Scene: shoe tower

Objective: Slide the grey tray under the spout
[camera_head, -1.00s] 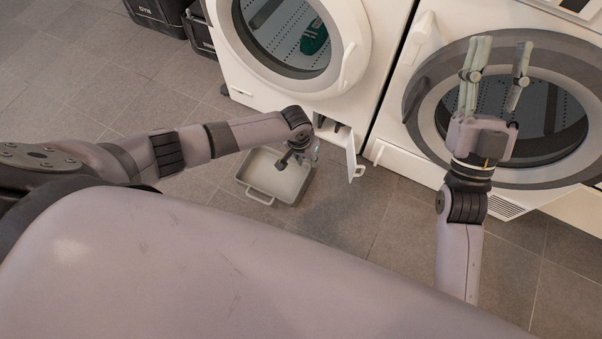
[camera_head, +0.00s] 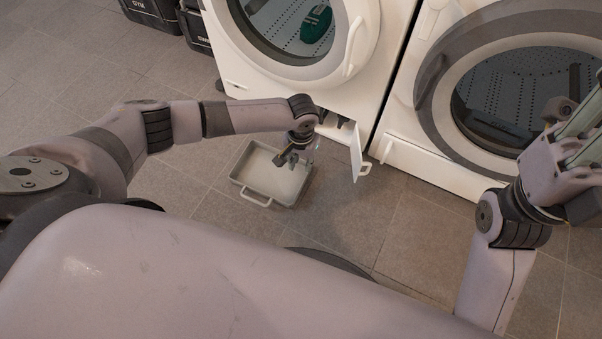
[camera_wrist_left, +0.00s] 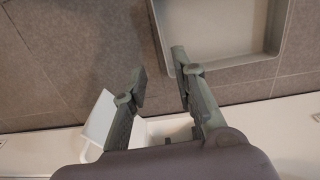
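The grey tray (camera_head: 272,180), a shallow rectangular pan with a handle on its near side, lies on the floor in front of the left machine. A small white flap (camera_head: 356,157) stands open at the machine's base, beside a dark opening (camera_head: 336,118); a spout cannot be made out clearly. My left gripper (camera_head: 289,157) is over the tray's far part. In the left wrist view, its fingers (camera_wrist_left: 160,75) are apart with nothing held, and one fingertip overlaps the corner of the tray (camera_wrist_left: 220,58). My right gripper (camera_head: 580,108) is partly cut off at the right edge.
The left washing machine (camera_head: 300,85) and right machine (camera_head: 410,160) stand side by side. A green item (camera_head: 316,24) shows in the left drum. Dark crates (camera_head: 155,12) stand at the upper left. Tiled floor is clear left of the tray.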

